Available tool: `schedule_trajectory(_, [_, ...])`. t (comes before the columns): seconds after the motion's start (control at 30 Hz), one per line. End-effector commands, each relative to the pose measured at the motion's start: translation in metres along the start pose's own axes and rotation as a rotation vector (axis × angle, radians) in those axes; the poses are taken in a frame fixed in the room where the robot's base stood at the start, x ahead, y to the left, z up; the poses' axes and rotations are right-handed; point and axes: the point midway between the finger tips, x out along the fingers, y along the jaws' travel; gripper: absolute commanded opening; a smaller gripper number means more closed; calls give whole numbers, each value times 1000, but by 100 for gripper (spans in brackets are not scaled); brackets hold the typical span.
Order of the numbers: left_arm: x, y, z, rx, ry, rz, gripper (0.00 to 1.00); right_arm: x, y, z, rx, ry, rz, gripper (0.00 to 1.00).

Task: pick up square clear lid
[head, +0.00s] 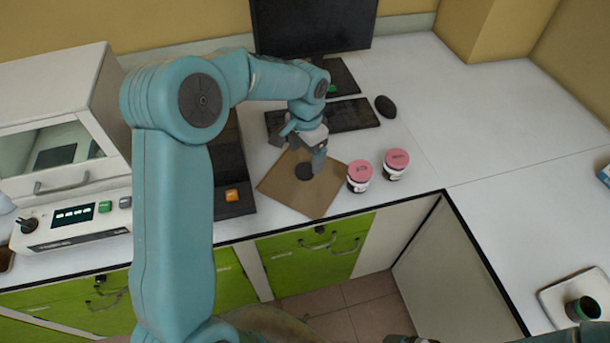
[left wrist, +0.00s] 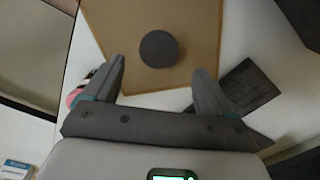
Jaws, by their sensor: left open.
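I cannot make out a square clear lid in either view. A brown square board (head: 318,197) lies on the white counter, with a dark round disc (head: 304,171) on it. Both show in the left wrist view, the board (left wrist: 205,20) and the disc (left wrist: 158,48). My left gripper (head: 301,150) is open and empty above the board's far part, pointing down. In the left wrist view its fingers (left wrist: 160,72) are spread wide, with the disc seen between and beyond the tips. My right gripper is not in view.
Two jars with pink lids (head: 360,170) (head: 396,158) stand right of the board. A keyboard (head: 352,115), mouse (head: 385,106) and monitor (head: 312,25) are behind. A white instrument (head: 66,180) stands at left. A small tray (head: 560,292) holds a dark cup (head: 582,309). The right counter is mostly clear.

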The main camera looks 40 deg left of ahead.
Motion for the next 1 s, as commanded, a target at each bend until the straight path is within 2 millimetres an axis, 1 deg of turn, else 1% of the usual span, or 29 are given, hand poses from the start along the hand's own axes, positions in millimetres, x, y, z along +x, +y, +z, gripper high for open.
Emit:
schedule_trajectory(0.07, [7, 0, 2, 0, -3, 2, 85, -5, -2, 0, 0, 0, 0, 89])
schedule_trajectory(0.17, [24, 1, 5, 1, -5, 2, 85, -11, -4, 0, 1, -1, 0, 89])
schedule_trajectory(0.23, [36, 1, 5, 0, -4, 3, 85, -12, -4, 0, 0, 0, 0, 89])
schedule_trajectory(0.3, [44, 0, 4, 0, -2, 2, 85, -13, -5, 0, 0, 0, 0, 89])
schedule_trajectory(0.4, [50, 0, 4, 1, -1, 1, 85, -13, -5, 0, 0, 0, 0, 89])
schedule_trajectory(0.57, [50, 0, 3, 1, 0, 1, 85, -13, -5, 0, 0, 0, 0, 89])
schedule_trajectory(0.6, [50, 0, 3, 1, 0, 1, 82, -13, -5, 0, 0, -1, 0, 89])
schedule_trajectory(0.67, [50, 0, 3, 1, 0, 1, 62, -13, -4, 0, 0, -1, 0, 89])
schedule_trajectory(0.7, [50, 0, 3, 0, 0, 1, 49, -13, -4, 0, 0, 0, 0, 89])
schedule_trajectory(0.77, [50, 0, 3, 1, 0, 1, 30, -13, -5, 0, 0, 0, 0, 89])
schedule_trajectory(0.8, [50, 0, 3, 1, 0, 1, 17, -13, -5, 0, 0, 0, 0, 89])
schedule_trajectory(0.83, [50, 0, 3, 1, 0, 1, 7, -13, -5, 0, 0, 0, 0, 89])
schedule_trajectory(0.87, [50, 0, 3, 0, 1, 0, 7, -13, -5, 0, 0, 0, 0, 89])
schedule_trajectory(0.9, [50, 0, 3, 0, 1, 1, 0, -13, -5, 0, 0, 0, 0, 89])
schedule_trajectory(1.0, [50, 0, 3, 0, 1, 1, 0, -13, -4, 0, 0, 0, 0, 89])
